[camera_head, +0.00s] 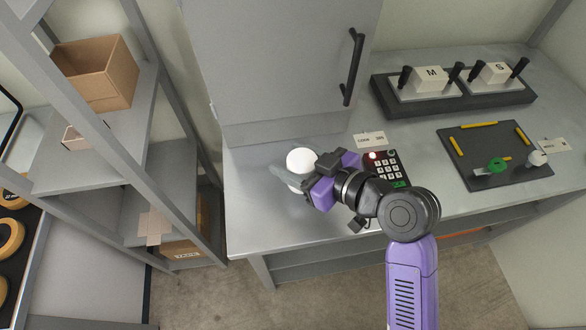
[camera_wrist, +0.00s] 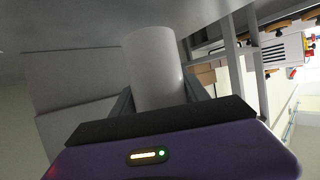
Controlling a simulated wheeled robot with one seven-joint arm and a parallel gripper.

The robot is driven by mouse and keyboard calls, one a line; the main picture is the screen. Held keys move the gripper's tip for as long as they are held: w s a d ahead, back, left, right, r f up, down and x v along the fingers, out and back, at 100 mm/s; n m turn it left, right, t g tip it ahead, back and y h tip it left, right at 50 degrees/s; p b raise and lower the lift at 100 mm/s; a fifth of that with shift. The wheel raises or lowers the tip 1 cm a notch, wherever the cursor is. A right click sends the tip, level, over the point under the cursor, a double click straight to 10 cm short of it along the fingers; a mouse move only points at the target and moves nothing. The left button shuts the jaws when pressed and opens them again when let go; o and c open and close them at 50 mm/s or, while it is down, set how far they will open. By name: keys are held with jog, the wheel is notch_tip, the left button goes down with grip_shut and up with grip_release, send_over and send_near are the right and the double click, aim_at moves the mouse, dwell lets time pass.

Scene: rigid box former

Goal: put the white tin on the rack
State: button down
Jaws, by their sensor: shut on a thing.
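The white tin (camera_head: 300,160) is at the left end of the grey worktop in the head view. My gripper (camera_head: 292,178) is shut on it, with the fingers around its sides. In the wrist view the tin (camera_wrist: 154,70) stands up between the two fingers, and my gripper (camera_wrist: 160,100) hides its lower part. I cannot tell whether the tin touches the worktop. A grey shelf rack (camera_head: 128,140) stands at the left in the head view, apart from the tin.
A grey cabinet door (camera_head: 270,60) rises behind the tin. A keypad (camera_head: 388,168), a dark mat (camera_head: 480,165) and the M and S blocks (camera_head: 432,78) lie to the right.

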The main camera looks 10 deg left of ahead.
jog(key=shift+f, duration=1.95)
jog(key=shift+f, duration=0.2)
jog(key=c, duration=0.6)
grip_release()
jog(key=shift+o, duration=0.2)
jog(key=shift+r, duration=0.15)
jog(key=b+v, duration=0.1)
jog(key=v, duration=1.1)
jog(key=shift+r, duration=0.1)
